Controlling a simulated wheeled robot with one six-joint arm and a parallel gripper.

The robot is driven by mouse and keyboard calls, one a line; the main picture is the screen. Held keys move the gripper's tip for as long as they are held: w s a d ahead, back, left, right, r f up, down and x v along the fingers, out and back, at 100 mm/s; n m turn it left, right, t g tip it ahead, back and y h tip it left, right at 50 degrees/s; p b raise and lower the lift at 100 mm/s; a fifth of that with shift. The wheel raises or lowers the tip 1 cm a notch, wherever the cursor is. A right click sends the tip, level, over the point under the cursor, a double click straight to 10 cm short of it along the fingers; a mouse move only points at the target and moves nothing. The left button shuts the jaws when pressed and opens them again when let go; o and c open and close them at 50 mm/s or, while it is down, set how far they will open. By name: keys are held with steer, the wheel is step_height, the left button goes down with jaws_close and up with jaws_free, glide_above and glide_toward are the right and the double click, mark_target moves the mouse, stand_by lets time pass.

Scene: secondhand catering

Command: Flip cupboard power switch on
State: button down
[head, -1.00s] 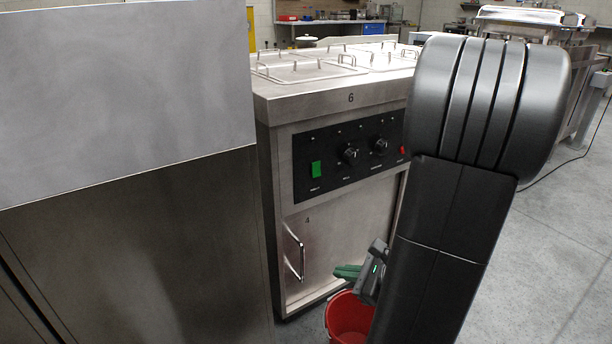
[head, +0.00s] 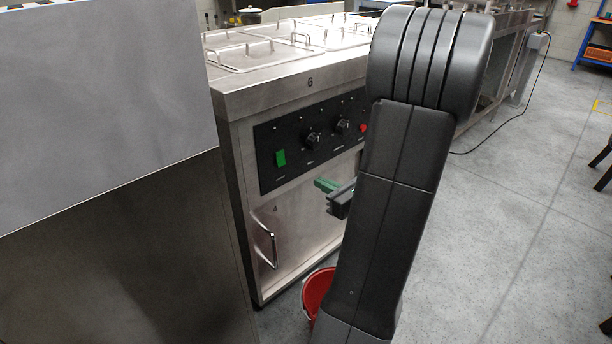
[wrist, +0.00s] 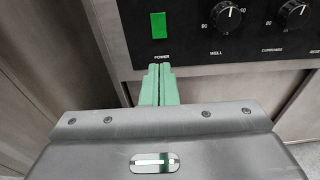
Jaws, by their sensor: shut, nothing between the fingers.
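The steel cupboard unit (head: 300,225) marked 6 has a black control panel (head: 270,172) on its front. A green rocker switch (head: 280,158) sits at the panel's left; in the wrist view the green switch (wrist: 158,25) has the label POWER under it. Knobs labelled WELL (wrist: 228,17) and CUPBOARD (wrist: 294,13) are to its right. My gripper (head: 318,183) has green fingers and is in front of the unit, below and right of the switch in the head view. In the wrist view its shut fingertips (wrist: 158,66) are just below the POWER label. Whether they touch the panel I cannot tell.
A red button (head: 363,128) is at the panel's right end. A door handle (head: 264,240) is below the panel. A red bucket (head: 316,290) stands on the floor, partly behind my arm. A tall steel cabinet (head: 110,240) is close at left. The floor at right is open.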

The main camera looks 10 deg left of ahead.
mark_target(282, 165)
steer(key=b+x, duration=0.3)
steer(key=x, duration=1)
steer(key=shift+w+a, duration=0.1)
steer(key=shift+a, duration=0.1)
steer(key=shift+w+a+f, duration=0.1)
steer(key=shift+a, duration=0.1)
steer(key=shift+d, duration=0.25)
steer(key=s+d+f+p, duration=0.1)
steer(key=s+d, duration=0.7)
steer(key=d, duration=0.2)
steer(key=shift+s+d+f, duration=0.3)
steer(key=shift+d+f, duration=0.05)
steer(key=shift+w+a, duration=0.1)
